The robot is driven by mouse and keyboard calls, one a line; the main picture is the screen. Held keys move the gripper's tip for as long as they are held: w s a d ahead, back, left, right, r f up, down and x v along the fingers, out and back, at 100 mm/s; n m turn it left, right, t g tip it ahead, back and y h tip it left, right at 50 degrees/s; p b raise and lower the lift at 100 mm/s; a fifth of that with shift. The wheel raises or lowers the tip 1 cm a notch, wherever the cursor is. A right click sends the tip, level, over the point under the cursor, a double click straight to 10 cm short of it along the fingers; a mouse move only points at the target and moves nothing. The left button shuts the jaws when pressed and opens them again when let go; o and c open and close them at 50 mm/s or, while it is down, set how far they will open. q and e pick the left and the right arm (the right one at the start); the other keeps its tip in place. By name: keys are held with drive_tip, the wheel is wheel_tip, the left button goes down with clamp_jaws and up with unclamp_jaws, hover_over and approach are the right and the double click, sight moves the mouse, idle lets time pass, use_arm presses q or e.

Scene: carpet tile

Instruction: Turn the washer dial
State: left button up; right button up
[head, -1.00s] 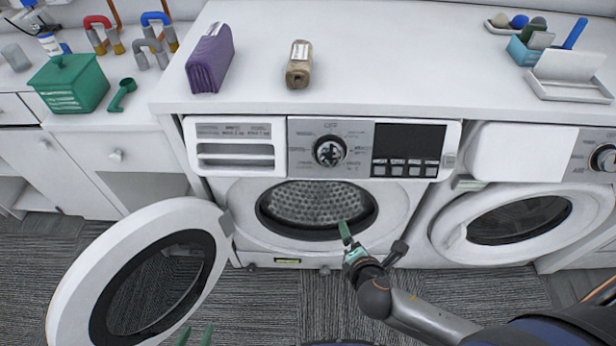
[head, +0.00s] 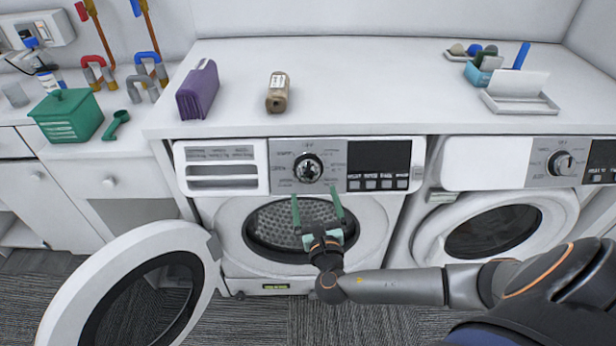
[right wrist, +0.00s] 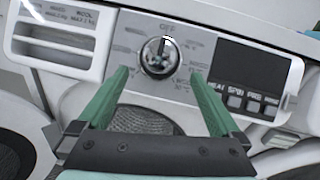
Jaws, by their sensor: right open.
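The washer (head: 222,220) stands ahead with its round door open to the left. Its chrome and black dial (head: 308,168) sits in the middle of the control panel, left of the dark display (head: 379,158). My right gripper (head: 317,200) is open and empty, just below the dial, its green fingers pointing up. In the right wrist view the dial (right wrist: 158,57) shows ahead of and between the two spread fingers (right wrist: 160,80), with no contact visible; its white mark points up near the "OFF" label. My left gripper is not in view.
The open washer door (head: 72,280) takes up the lower left. A second machine (head: 500,175) stands to the right. A green box (head: 68,115) is at left.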

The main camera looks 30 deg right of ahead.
sight(309, 176)
drive_tip(key=x, duration=0.7)
drive_tip(key=shift+w+d, duration=0.15)
drive_tip(key=shift+w, duration=0.15)
drive_tip(key=shift+c, duration=0.2)
drive_tip(key=c, duration=1.2)
